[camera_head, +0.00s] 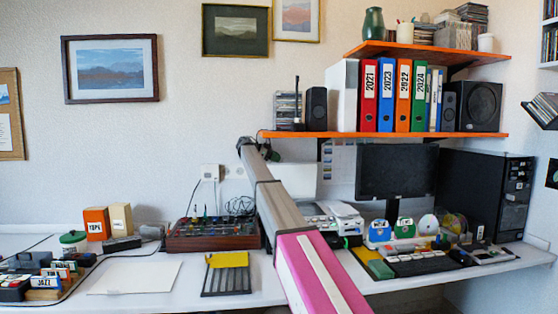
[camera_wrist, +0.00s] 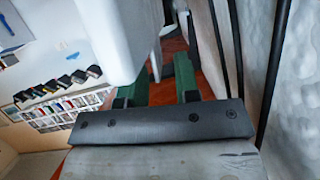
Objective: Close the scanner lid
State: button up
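The scanner (camera_head: 335,222) is a white machine on the desk, partly hidden behind my arm. A pale upright panel (camera_head: 302,180) stands behind it and looks like its raised lid; my arm covers its left part. My gripper (camera_head: 266,151) is small and dark in the head view, high above the desk near the shelf's left end, above the panel. In the wrist view my gripper (camera_wrist: 158,85) has two green fingers set apart, with no object clearly held between them. A large white rounded body (camera_wrist: 112,40) is close beside the left finger; I cannot tell what it is.
An orange shelf (camera_head: 385,135) with binders and speakers is just right of my gripper. A monitor (camera_head: 397,172) and black computer tower (camera_head: 487,190) stand at the right. A mixer box (camera_head: 212,235) sits left of my arm. White paper (camera_head: 135,278) lies at front left.

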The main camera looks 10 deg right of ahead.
jog(key=shift+x, duration=1)
grip_shut()
jog(key=shift+s, duration=0.3)
